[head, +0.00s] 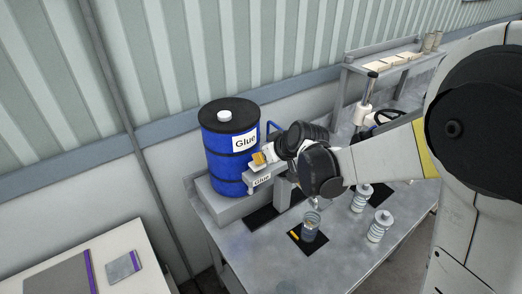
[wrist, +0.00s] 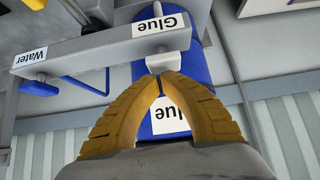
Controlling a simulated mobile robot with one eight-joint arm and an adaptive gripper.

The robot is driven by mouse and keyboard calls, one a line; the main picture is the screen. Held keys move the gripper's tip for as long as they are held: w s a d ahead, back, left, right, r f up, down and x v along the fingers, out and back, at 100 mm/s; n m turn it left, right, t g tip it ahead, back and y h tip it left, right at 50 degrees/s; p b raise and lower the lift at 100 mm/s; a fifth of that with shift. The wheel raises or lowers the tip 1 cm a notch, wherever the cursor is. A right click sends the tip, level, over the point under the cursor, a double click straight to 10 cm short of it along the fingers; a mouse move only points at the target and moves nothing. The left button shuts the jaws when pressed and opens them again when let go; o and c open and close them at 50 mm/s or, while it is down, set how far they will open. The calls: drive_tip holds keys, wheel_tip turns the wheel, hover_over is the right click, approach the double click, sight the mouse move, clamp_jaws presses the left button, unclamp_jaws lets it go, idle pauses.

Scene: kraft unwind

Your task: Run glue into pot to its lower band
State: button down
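The blue glue drum (head: 222,165) stands on a grey block at the back left of the bench, with a white "Glue" label. A grey bar with a smaller "Glue" label (head: 262,180) is in front of it; this label also shows upside down in the wrist view (wrist: 161,24). A white block (wrist: 168,63) is below that label. My gripper (wrist: 162,77) has its yellow fingertips together at this block; I cannot tell whether they pinch it. The clear pot (head: 311,225) stands upright on a black mat (head: 306,243); its bands and contents are too small to read.
Another black mat (head: 262,218) lies left of the pot. Two ribbed pale bottles (head: 362,197) (head: 379,226) stand to its right. A "Water" label (wrist: 30,57) is on the bar. A side table (head: 95,262) at lower left holds flat items.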

drive_tip(key=shift+f, duration=0.1)
drive_tip(key=shift+f+b, duration=0.95)
drive_tip(key=shift+b, duration=0.15)
drive_tip(key=shift+r, duration=0.1)
idle(6.5)
